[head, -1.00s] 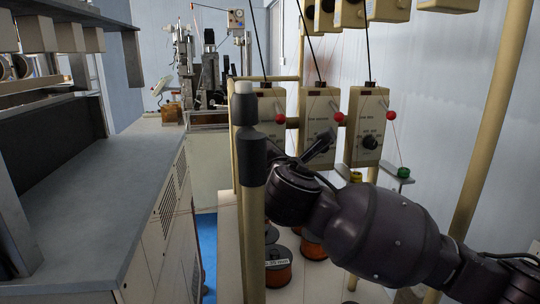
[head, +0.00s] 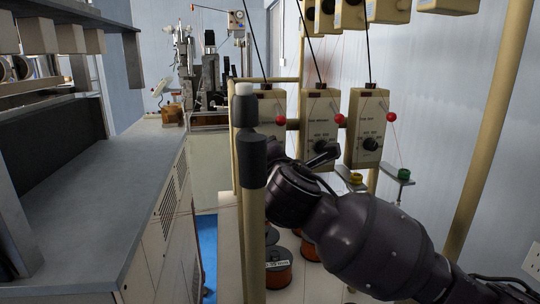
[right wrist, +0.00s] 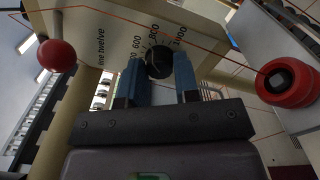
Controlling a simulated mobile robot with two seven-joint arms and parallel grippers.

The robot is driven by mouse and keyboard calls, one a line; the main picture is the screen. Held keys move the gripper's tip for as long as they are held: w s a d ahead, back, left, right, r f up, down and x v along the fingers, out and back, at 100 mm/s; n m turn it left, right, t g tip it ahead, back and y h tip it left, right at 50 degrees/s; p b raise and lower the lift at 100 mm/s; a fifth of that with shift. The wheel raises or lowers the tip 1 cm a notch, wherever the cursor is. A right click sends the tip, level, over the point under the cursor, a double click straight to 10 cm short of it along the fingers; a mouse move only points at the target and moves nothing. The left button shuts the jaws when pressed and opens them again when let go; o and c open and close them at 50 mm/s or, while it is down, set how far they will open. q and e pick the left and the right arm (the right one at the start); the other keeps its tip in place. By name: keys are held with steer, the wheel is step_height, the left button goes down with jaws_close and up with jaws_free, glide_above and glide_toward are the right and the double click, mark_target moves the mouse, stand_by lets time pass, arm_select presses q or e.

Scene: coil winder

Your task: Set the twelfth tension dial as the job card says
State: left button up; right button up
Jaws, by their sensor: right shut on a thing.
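In the right wrist view, a cream tension box (right wrist: 112,28) is marked "line twelve". Its black dial knob (right wrist: 158,62) sits between the two blue fingers of my right gripper (right wrist: 157,80), which is shut on it. Scale numbers 600, 800 and 1000 show beside the knob; the pointer cannot be read. In the head view, my right wrist covers the dial area of the left box (head: 266,106), and the fingers are hidden. My left gripper and the job card are not in view.
The middle box (head: 319,107) and right box (head: 369,105) stand close beside my wrist. A cream post with a dark collar (head: 252,160) stands in front. A red cup (right wrist: 287,82) is close to the fingers. Copper spools (head: 279,268) sit below. The left bench (head: 90,200) is clear.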

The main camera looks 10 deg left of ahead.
steer(key=o, duration=0.9)
steer(key=b+v, duration=0.1)
steer(key=v, duration=0.6)
steer(key=shift+s+d, duration=0.15)
steer(key=shift+s, duration=0.1)
